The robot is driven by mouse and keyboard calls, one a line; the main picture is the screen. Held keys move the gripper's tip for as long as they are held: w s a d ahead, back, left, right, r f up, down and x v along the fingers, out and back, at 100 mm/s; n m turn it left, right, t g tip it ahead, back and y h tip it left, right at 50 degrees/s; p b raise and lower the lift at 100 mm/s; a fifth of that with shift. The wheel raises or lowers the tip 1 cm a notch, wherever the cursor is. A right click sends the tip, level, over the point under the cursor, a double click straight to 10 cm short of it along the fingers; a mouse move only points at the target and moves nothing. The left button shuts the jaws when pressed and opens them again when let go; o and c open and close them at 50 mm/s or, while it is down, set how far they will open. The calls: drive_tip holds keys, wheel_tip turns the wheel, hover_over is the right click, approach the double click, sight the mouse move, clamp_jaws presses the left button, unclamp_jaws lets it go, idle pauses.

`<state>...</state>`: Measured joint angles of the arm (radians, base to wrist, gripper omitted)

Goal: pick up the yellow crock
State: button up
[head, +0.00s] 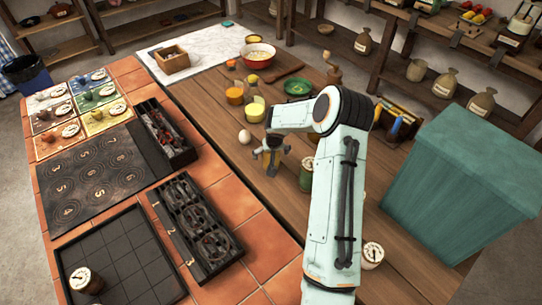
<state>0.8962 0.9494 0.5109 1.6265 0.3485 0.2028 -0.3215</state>
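My gripper (270,168) points down over the wooden counter, left of my forearm. It is small and dark here, and I cannot tell whether its fingers are apart or hold anything. No thing is plainly a yellow crock. The nearest match in colour is a yellow-filled, glass-like vessel (254,110), standing upright behind my gripper and apart from it. A small lidded jar (305,177) stands just right of my gripper, partly hidden by my arm; its colour is unclear. Another lidded jar (372,254) stands right of my forearm.
An orange vessel (235,93), a bowl (257,54) and a green dish (298,88) stand further back. A large teal box (450,185) fills the right. Black trays (195,225) lie on the tiles at left.

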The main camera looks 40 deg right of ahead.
drive_tip(key=c, duration=1.3)
drive_tip(key=shift+o, duration=0.2)
drive_tip(key=shift+r, duration=0.1)
